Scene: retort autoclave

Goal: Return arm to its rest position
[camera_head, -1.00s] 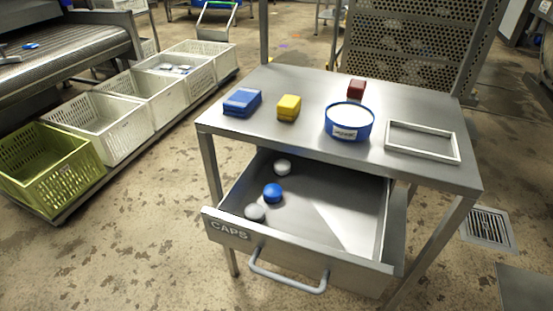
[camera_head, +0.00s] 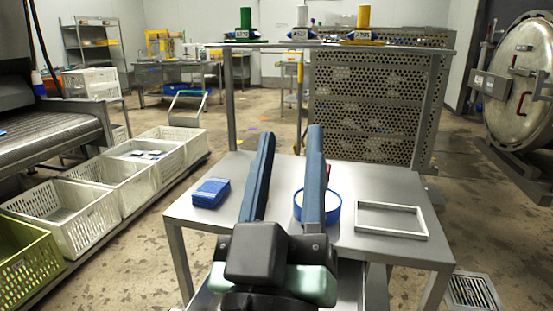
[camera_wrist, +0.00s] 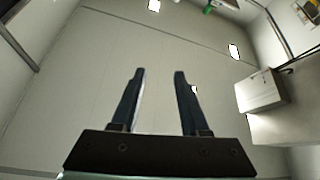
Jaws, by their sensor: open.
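My gripper (camera_head: 290,140) is in the middle of the head view, raised in front of the metal table (camera_head: 190,226). Its two long dark fingers point up and away, spread apart with nothing between them. In the wrist view my gripper (camera_wrist: 159,74) is also open and empty, facing a pale wall and ceiling. It covers part of the tabletop and most of the drawer below.
The table carries a blue box (camera_head: 210,192), a blue round tub (camera_head: 331,208) partly hidden by a finger, and a white frame (camera_head: 392,220). A shelf (camera_head: 330,44) behind holds several coloured posts. Crates (camera_head: 70,212) line the left; a round autoclave door (camera_head: 520,68) stands right.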

